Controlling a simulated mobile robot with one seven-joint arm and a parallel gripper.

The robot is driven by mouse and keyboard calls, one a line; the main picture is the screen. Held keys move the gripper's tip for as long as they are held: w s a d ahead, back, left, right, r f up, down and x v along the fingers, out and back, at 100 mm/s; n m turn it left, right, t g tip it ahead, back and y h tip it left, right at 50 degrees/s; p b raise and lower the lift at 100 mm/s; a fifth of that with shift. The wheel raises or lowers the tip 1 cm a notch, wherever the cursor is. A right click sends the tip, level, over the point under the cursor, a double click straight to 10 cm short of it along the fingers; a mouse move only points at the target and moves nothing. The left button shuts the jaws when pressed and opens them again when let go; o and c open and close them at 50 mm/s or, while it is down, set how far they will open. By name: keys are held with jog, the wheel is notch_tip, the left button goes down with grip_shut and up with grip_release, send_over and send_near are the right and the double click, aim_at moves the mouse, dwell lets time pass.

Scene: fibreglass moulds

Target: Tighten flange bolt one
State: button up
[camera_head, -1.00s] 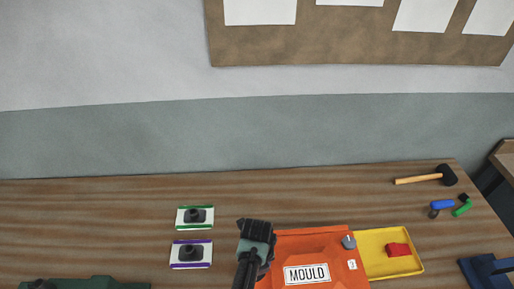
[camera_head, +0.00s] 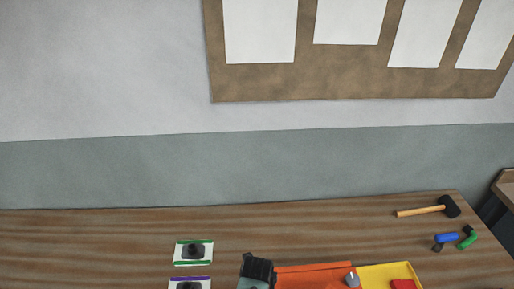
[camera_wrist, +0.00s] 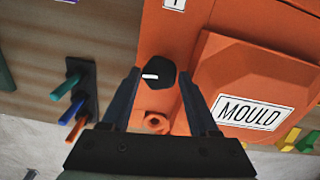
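The orange mould (camera_head: 310,274) lies at the bottom edge of the head view, mostly cut off. In the wrist view, the mould (camera_wrist: 255,70) carries a MOULD plate and a partly cut-off label (camera_wrist: 172,3) that seems to read 1. Near that label is a black bolt head (camera_wrist: 159,76) with a white mark. My gripper (camera_wrist: 158,80) is open, its fingertips on either side of this bolt; I cannot tell whether they touch it. In the head view my gripper (camera_head: 257,265) hides that corner of the mould. A grey bolt (camera_head: 352,278) shows at the mould's right corner.
An orange ring-like boss (camera_wrist: 157,122) sits below the bolt. A dark rack (camera_wrist: 86,88) with coloured pins stands at left. A yellow tray (camera_head: 378,273) with a red block, a mallet (camera_head: 430,208) and small blue and green pieces lie at right. A green-edged card (camera_head: 176,252) lies left.

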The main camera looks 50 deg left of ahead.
jog(key=o, duration=0.3)
dwell(0.4)
jog(key=shift+d, duration=0.1)
